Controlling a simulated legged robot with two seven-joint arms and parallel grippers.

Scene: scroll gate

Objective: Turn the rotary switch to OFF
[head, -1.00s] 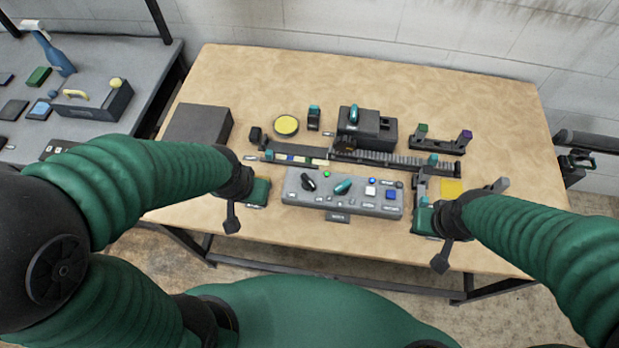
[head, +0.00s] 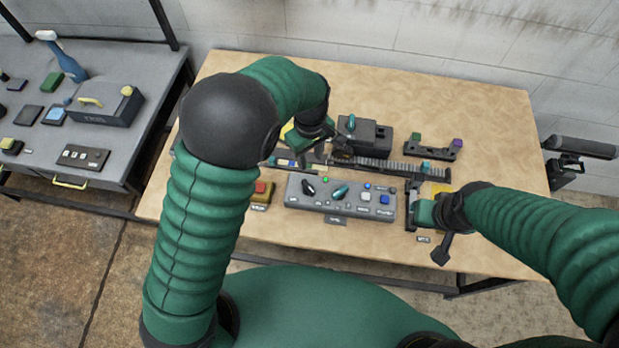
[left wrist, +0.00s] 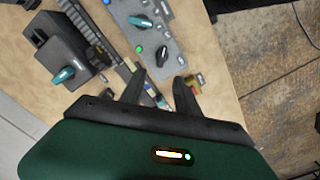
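A grey control panel (head: 325,205) near the table's front edge carries a black rotary knob (head: 308,188) and a teal rotary knob (head: 341,190). The labels are too small to read. In the left wrist view the black knob (left wrist: 162,56) and teal knob (left wrist: 140,21) lie beyond the fingertips. My left gripper (head: 338,146) hangs above the table behind the panel, apart from both knobs. Its fingers (left wrist: 158,84) are spread, with nothing held between them. My right gripper (head: 416,192) is beside the panel's right end; its finger gap is unclear.
A dark rail (head: 385,164) runs behind the panel. A black box with a teal knob (head: 365,135) stands farther back. A red button on a yellow base (head: 262,190) sits left of the panel. A grey side table (head: 105,150) stands at left.

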